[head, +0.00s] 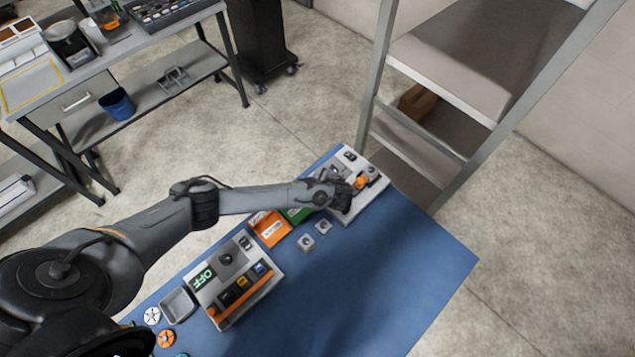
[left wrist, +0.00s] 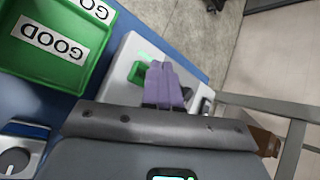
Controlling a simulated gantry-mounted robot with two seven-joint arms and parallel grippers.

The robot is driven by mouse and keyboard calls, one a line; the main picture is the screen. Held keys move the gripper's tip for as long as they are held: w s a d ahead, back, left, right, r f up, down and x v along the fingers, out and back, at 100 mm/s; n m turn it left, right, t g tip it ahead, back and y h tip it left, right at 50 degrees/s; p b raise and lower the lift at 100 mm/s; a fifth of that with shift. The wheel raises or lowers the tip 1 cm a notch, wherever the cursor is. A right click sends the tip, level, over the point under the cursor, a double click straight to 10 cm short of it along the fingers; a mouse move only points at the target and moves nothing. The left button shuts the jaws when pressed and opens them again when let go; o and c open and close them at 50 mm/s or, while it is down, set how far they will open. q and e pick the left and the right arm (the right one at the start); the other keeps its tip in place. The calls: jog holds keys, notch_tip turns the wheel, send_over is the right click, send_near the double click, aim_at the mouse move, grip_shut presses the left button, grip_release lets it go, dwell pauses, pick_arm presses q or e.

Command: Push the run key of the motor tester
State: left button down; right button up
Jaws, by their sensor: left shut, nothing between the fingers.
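The motor tester appears to be the pale grey machine (head: 372,186) at the far end of the blue table, with an orange part on top. My left gripper (head: 346,200) is over it and hides part of its top. In the left wrist view the tester (left wrist: 125,58) shows a green key (left wrist: 136,72) beside the purple fingertips (left wrist: 163,70). The fingers are together and empty. I cannot tell whether they touch the key, and no label on it is readable. My right gripper is not in view.
A green bin (left wrist: 62,52) marked GOOD and an orange bin (head: 270,229) stand beside the tester. Two small grey blocks (head: 308,242) lie near them. Another machine (head: 262,292) reads OFF and has several coloured keys. The table's right part (head: 400,270) is clear.

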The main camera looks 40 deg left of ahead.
pick_arm(q)
jog(key=shift+f, duration=0.2)
dwell(0.5)
jog(key=shift+f, duration=0.3)
jog(key=shift+f+b, duration=0.5)
jog(key=shift+b, duration=0.1)
dwell(0.6)
jog(key=shift+r, duration=0.1)
jog(key=shift+r, duration=0.15)
jog(key=shift+r+p, duration=0.8)
jog(key=shift+p, duration=0.2)
